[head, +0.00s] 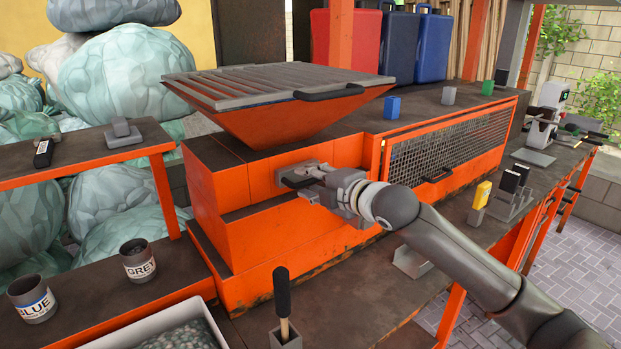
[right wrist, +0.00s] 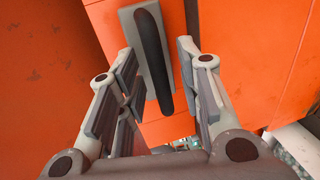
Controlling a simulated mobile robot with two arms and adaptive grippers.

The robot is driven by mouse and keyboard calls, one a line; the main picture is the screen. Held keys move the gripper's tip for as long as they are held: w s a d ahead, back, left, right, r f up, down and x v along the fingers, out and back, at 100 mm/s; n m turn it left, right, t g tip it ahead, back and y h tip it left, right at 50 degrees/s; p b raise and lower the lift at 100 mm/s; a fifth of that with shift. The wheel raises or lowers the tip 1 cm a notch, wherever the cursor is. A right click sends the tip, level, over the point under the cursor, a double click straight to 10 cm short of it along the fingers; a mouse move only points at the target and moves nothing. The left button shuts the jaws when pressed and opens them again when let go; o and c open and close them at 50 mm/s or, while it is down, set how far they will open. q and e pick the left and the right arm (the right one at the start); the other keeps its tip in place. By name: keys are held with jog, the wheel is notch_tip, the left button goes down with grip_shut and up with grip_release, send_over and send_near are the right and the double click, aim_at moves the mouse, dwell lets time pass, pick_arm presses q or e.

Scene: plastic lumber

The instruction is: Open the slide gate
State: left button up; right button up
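The slide gate's grey plate with a dark bar handle (head: 298,179) is on the orange machine's front, below the hopper (head: 270,125). My right gripper (head: 318,187) is at this handle, and its arm comes in from the right. In the right wrist view the dark handle (right wrist: 153,58) stands between the two spread fingers, with a gap on each side. The right gripper is open and holds nothing. The fingers partly cover the handle in the head view. My left gripper is not in view.
A mesh-fronted orange box (head: 450,150) with its own handle stands right of the gate. A grey holder with a dark-gripped tool (head: 283,310) and a white tub (head: 165,332) are in front. Labelled cups (head: 138,260) stand at left. The bench before the machine has free room.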

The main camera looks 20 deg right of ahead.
jog(key=shift+w+a, duration=0.15)
jog(key=shift+w, duration=0.2)
jog(key=shift+f, duration=0.1)
grip_shut()
